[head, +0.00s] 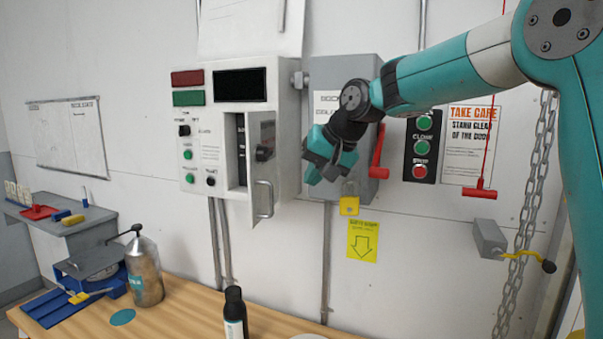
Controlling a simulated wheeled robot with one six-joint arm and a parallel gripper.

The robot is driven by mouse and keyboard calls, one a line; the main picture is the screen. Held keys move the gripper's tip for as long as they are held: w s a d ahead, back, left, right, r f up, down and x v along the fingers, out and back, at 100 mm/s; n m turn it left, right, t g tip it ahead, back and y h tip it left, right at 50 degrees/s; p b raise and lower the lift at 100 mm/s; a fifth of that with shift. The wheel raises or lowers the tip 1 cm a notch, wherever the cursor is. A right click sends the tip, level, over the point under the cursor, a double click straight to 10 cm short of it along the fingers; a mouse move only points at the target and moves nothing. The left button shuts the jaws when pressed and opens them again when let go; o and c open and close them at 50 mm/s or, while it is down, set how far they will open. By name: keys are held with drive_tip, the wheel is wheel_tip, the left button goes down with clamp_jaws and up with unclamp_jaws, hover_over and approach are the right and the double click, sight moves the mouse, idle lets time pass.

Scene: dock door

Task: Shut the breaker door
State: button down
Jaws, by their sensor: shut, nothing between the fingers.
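The breaker door (262,165) is a small grey door with a dark latch and a pale bar handle (262,198). It stands open, swung out to the right from the white control box (215,130), and the dark compartment shows to its left. My gripper (318,172) is shut and empty. In the picture it is to the right of the door, in front of the grey box (345,75), and appears apart from the door. My gripper's fingertips are partly unclear against the grey box.
A red lever (378,155) and a yellow padlock (349,204) are close to my gripper. A button panel (421,147), a red pull handle (479,190) and a chain (525,220) are to the right. A metal bottle (145,270) and a black bottle (234,312) stand on the wooden bench (185,312) below.

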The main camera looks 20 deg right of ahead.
drive_tip(key=w+a+f+p, duration=0.4)
drive_tip(key=w+f, duration=0.1)
drive_tip(key=f, duration=0.1)
drive_tip(key=shift+w+a, duration=0.15)
drive_tip(key=shift+a, duration=0.15)
